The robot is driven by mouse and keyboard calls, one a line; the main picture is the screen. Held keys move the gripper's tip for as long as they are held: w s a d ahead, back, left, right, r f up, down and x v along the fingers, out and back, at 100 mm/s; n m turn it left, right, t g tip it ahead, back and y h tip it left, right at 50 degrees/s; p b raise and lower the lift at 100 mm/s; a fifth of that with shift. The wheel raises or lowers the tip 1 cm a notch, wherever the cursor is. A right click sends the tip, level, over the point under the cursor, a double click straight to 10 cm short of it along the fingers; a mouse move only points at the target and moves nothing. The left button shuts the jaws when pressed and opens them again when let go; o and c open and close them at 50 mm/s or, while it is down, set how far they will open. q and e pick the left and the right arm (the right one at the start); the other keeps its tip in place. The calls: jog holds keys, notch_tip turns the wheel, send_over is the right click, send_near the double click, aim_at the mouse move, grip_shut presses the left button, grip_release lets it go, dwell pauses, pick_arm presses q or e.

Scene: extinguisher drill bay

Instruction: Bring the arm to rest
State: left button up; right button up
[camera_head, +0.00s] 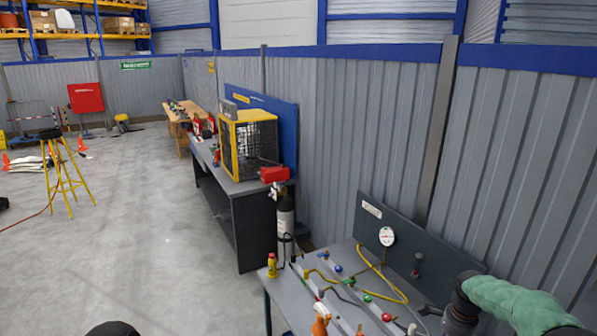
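My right arm, in a green sleeve, comes in from the right edge in the head view, over the right end of the grey workbench (283,287). Its dark end points down beside the bench's back panel. Part of my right gripper (432,311) seems to show there as a small dark shape, with the rest cut off or hidden. I cannot tell whether it is open or shut, and I see nothing held. My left gripper is not in view. A dark rounded shape at the bottom left edge is too cropped to identify.
The workbench carries a pressure gauge (387,236), a yellow hose (384,278), coloured knobs and an orange spray bottle (320,319). Beyond it stand a black cylinder (285,222) and a table with a yellow mesh cage (250,140). The floor at left is largely clear around a yellow tripod (67,180).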

jog(key=s+a+f+n+y, duration=0.2)
jog(key=s+a+f+n, duration=0.2)
jog(key=a+f, duration=0.55)
jog(key=s+a+f+n+y, duration=0.1)
jog(key=s+a+f+n, duration=0.3)
jog(key=a+f, duration=0.6)
jog(key=s+a+f+n+y, duration=0.1)
jog(key=s+a+f+n, duration=0.2)
jog(key=s+a, duration=0.45)
jog(key=s+a+f+n, duration=0.4)
jog(key=s, duration=0.7)
pick_arm(q)
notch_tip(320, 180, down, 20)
jog(key=b, duration=1.9)
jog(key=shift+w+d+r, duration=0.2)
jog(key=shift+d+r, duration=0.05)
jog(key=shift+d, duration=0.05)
pick_arm(e)
notch_tip(320, 180, down, 18)
jog(key=w+a+n, duration=0.1)
jog(key=w+a, duration=0.1)
jog(key=shift+r, duration=0.15)
